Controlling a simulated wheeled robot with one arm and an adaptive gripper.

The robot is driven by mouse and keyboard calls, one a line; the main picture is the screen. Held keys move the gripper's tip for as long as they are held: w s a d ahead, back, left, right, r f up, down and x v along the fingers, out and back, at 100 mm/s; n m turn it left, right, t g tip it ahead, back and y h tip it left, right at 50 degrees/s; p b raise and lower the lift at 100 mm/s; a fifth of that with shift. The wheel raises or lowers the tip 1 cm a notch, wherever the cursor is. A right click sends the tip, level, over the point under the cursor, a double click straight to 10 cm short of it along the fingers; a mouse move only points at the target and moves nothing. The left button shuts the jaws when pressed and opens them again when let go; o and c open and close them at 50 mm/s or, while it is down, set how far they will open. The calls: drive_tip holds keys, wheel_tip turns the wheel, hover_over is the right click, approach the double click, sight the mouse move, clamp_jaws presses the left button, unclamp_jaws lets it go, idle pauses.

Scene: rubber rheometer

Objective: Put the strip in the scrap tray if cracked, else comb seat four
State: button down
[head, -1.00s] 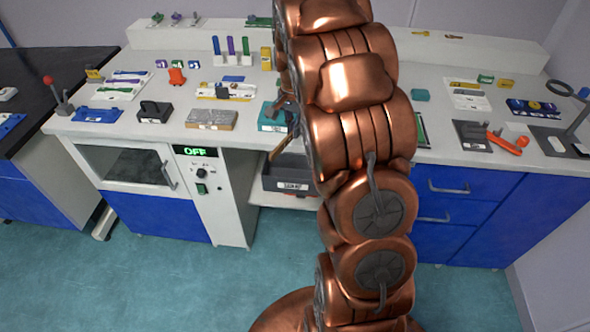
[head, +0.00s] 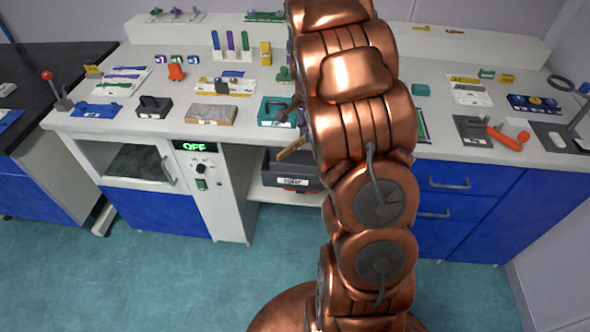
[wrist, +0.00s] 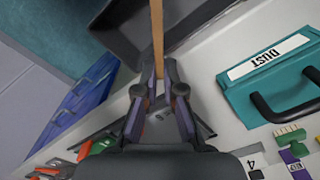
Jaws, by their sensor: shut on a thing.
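My gripper (wrist: 158,80) is shut on a narrow tan strip (wrist: 157,35) in the wrist view. The strip stands out from between the fingertips over a dark open tray (wrist: 122,50). In the head view the strip (head: 291,148) shows at the left edge of my arm, just above a dark tray with a white label (head: 292,182) on a low shelf. My gripper is hidden behind my arm there. The tray's label is too blurred to read. I cannot tell whether the strip is cracked. A label with a 4 (wrist: 251,163) shows at the bottom of the wrist view.
A teal DUST box (wrist: 265,85) with a black handle stands close right of my gripper, also in the head view (head: 268,120). A cabinet reading OFF (head: 194,147) stands left of the tray. The bench holds many small items. The floor in front is clear.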

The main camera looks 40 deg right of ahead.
drive_tip(key=shift+f, duration=0.35)
drive_tip(key=c, duration=1.2)
unclamp_jaws()
drive_tip(key=shift+r, duration=0.15)
wheel_tip(320, 180, up, 12)
drive_tip(key=shift+f, duration=0.15)
drive_tip(key=s+a+n, duration=0.5)
drive_tip(key=s+a, duration=0.3)
drive_tip(key=s, duration=0.2)
drive_tip(key=s+a+f+n+g, duration=0.1)
drive_tip(key=s+a+n, duration=0.4)
drive_tip(key=s, duration=0.5)
drive_tip(key=s+a+n, duration=0.5)
drive_tip(key=s+a, duration=0.5)
drive_tip(key=s, duration=0.1)
drive_tip(key=shift+a+f+n+g, duration=0.3)
drive_tip(key=shift+f+g, duration=0.05)
drive_tip(key=shift+g, duration=0.05)
